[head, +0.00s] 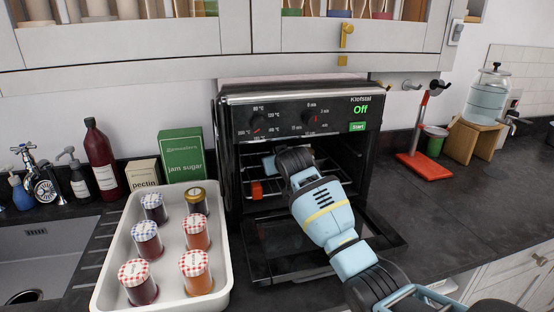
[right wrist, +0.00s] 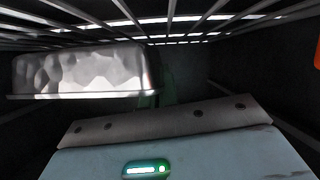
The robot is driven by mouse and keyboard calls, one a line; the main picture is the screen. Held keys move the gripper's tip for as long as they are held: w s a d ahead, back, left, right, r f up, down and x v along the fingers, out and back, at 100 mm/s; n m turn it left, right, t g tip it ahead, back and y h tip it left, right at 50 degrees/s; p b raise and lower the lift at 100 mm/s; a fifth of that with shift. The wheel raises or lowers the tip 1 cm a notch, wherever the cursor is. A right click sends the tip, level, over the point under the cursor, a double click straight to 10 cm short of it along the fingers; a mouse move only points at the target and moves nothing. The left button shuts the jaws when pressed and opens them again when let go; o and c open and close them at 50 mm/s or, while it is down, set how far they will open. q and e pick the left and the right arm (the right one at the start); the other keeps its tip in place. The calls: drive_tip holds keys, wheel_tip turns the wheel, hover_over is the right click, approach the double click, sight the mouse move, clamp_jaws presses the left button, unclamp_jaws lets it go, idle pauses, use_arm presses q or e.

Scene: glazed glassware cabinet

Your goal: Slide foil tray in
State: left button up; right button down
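The foil tray (right wrist: 82,72) shows in the right wrist view as a crinkled silver pan inside the dark oven, its rim along its lower edge in that picture. In the head view my arm hides it. The oven (head: 300,110) stands on the counter with its door (head: 285,250) folded down. My right arm reaches over the door into the oven. My right gripper (right wrist: 155,100) lies inside, close beside the tray. Its fingertips are not clear, and I cannot tell whether they touch the tray. My left gripper is out of view.
Wire rack bars (right wrist: 190,20) run close by in the wrist view. An orange-red piece (head: 257,190) shows inside the oven, left of my arm. A white tray (head: 105,280) of several jam jars stands left of the oven. The counter (head: 460,205) at right is mostly clear.

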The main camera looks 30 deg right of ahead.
drive_tip(key=shift+f, duration=0.55)
drive_tip(key=c, duration=2.1)
unclamp_jaws()
drive_tip(key=o, duration=0.5)
drive_tip(key=shift+s, duration=0.1)
